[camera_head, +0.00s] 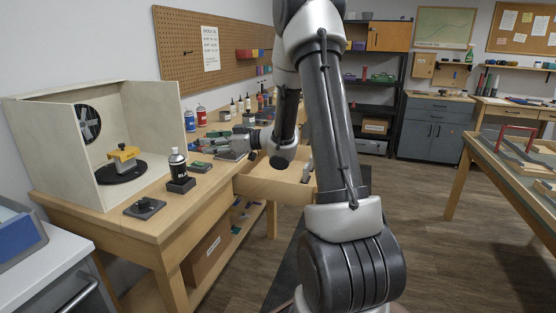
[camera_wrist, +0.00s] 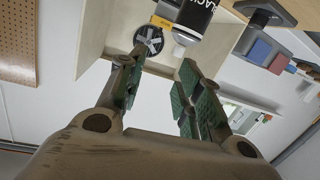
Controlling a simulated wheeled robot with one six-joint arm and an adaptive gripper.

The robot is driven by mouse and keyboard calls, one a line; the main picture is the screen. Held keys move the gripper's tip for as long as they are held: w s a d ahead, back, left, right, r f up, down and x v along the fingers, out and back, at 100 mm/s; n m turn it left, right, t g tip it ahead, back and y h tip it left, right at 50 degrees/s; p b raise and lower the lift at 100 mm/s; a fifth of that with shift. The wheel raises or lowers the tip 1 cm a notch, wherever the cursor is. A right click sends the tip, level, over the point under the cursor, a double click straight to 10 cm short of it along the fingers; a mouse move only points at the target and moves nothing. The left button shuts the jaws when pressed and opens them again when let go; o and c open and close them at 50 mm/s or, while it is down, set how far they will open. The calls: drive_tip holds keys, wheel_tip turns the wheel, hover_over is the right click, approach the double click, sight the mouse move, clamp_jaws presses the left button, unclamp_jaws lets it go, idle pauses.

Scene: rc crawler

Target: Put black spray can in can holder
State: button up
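The black spray can (camera_head: 178,164) with a white cap stands upright on the workbench. Its base is in or on a black square block that looks like the can holder (camera_head: 181,185); I cannot tell how deep it sits. My gripper (camera_head: 213,143) is to the right of the can, apart from it. In the wrist view, my gripper (camera_wrist: 161,68) is open and empty, with green pads on its fingers. The can (camera_wrist: 193,22) shows upside down beyond the fingertips, with its lettering cut off by the top edge.
A wooden booth (camera_head: 48,150) with a fan and a yellow part (camera_head: 123,158) on a black turntable stands behind the can. A flat black base (camera_head: 145,207) lies in front. Paint bottles line the back of the bench. An open drawer (camera_head: 270,188) is below my arm.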

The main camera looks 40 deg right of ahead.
drive_tip(key=s+d+r+m+h, duration=0.35)
drive_tip(key=d+r+h, duration=0.4)
drive_tip(key=h, duration=0.25)
drive_tip(key=s+d+r+m+g+h, duration=0.2)
drive_tip(key=s+d+r+m+h, duration=0.1)
drive_tip(key=s, duration=0.7)
drive_tip(key=s+a+f+m+g, duration=0.1)
drive_tip(key=s+a+f+g, duration=0.1)
drive_tip(key=s, duration=1)
drive_tip(key=s+a+f+m+g+y, duration=0.1)
drive_tip(key=s+a+f+m+g, duration=0.1)
drive_tip(key=s, duration=1)
drive_tip(key=shift+s+a+f+g+y, duration=0.15)
drive_tip(key=shift+a+f+g+y, duration=0.25)
drive_tip(key=shift+a+g, duration=0.65)
